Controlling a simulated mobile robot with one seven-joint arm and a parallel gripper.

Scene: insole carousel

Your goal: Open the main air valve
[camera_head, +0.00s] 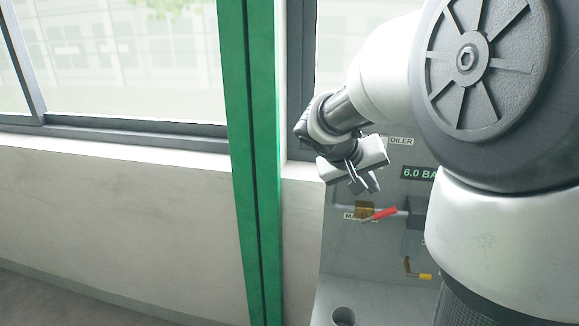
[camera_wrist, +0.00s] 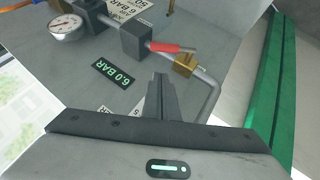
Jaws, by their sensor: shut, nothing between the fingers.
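The main air valve is a brass body (camera_head: 364,208) with a red lever handle (camera_head: 381,214), low on the grey panel beside a partly hidden label starting "MA". In the wrist view the brass body (camera_wrist: 185,64) sits on a grey pipe, and the red handle (camera_wrist: 170,48) slants across at an angle to that pipe. My gripper (camera_head: 367,186) is above the valve in the head view, apart from it. In the wrist view my shut, empty fingers (camera_wrist: 160,78) point toward the handle, with a gap between.
A pressure gauge (camera_wrist: 66,27), a dark block (camera_wrist: 122,40) and a "6.0 BAR" display (camera_wrist: 114,73) are close to the valve. A smaller valve with a yellow handle (camera_head: 425,276) is below. A green post (camera_head: 255,160) stands left of the panel.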

